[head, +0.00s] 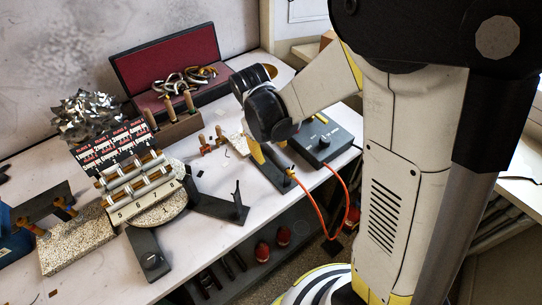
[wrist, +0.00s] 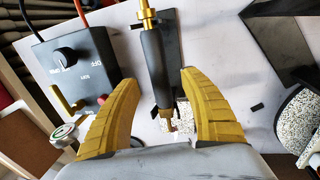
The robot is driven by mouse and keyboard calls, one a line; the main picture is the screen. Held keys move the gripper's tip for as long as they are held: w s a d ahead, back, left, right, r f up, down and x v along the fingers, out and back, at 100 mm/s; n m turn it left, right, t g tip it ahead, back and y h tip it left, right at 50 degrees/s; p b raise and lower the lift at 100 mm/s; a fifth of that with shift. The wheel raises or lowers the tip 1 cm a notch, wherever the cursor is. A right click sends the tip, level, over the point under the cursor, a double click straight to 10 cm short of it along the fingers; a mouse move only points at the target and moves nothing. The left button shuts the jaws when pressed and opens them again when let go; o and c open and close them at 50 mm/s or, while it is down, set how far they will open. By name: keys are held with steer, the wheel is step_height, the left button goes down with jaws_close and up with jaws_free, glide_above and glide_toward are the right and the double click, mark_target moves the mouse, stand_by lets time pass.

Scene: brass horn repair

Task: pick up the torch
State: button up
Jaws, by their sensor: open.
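The torch (wrist: 152,60) has a dark handle with brass fittings at both ends and lies lengthwise between my gripper's fingers in the wrist view. A black plate lies beside and partly behind it. My gripper (wrist: 157,80) is open, with one yellow finger on each side of the torch and a visible gap to each. In the head view my gripper (head: 257,150) is low over the bench by the black plate, and my arm hides most of the torch. Its brass end (head: 291,171) shows by the orange hose.
A black control box (head: 325,136) with a knob stands close by; it also shows in the wrist view (wrist: 75,65). The orange hose (head: 318,226) hangs over the bench's front edge. A round speckled turntable with brass parts (head: 157,216) and a red-lined case (head: 167,60) stand left.

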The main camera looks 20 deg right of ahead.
mark_target(271, 153)
steer(key=f, duration=0.1)
steer(key=f+b, duration=0.1)
steer(key=f, duration=0.1)
steer(key=shift+w+d, duration=0.1)
steer(key=shift+d, duration=0.2)
steer(key=shift+c, duration=0.6)
jaws_close()
steer(key=shift+r, duration=0.15)
